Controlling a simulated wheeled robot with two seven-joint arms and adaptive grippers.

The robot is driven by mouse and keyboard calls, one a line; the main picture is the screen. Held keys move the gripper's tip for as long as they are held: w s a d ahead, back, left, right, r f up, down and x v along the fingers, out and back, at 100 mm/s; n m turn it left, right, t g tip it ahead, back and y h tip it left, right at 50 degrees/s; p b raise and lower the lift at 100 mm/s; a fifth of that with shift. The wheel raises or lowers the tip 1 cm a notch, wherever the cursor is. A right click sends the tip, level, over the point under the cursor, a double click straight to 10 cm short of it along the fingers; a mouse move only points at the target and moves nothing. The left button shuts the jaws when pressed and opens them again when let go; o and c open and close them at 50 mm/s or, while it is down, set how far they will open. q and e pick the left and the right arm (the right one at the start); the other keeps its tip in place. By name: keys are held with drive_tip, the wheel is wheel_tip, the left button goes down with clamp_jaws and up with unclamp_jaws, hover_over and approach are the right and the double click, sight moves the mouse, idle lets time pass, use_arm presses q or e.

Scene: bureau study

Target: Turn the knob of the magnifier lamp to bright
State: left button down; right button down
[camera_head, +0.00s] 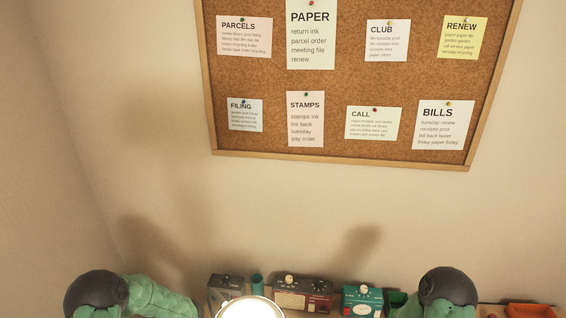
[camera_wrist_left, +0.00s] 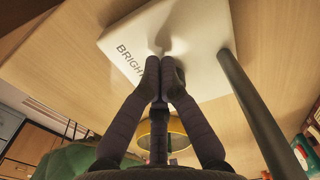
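The magnifier lamp's pale base (camera_wrist_left: 205,55) fills the upper middle of the left wrist view, with the dark letters "BRIGH" readable and the rest of the word cut off or hidden. The lamp's dark stem (camera_wrist_left: 255,110) rises at the right. My left gripper (camera_wrist_left: 162,70) has its dark fingers drawn close together, with the tips at the base, right of the lettering. The knob is not clear; the fingertips and shadow hide that spot, so a hold cannot be told. In the head view a glowing round lamp head (camera_head: 250,308) shows at the bottom edge. My right gripper is out of view.
The base stands on a wooden desk (camera_wrist_left: 70,50). In the head view, a grey box (camera_head: 226,288), a brown radio-like box (camera_head: 303,294) and a teal box (camera_head: 362,300) line the back wall. An orange tray (camera_head: 530,310) is at the right. A corkboard (camera_head: 345,80) hangs above.

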use_arm(q)
drive_tip(key=shift+a, duration=0.2)
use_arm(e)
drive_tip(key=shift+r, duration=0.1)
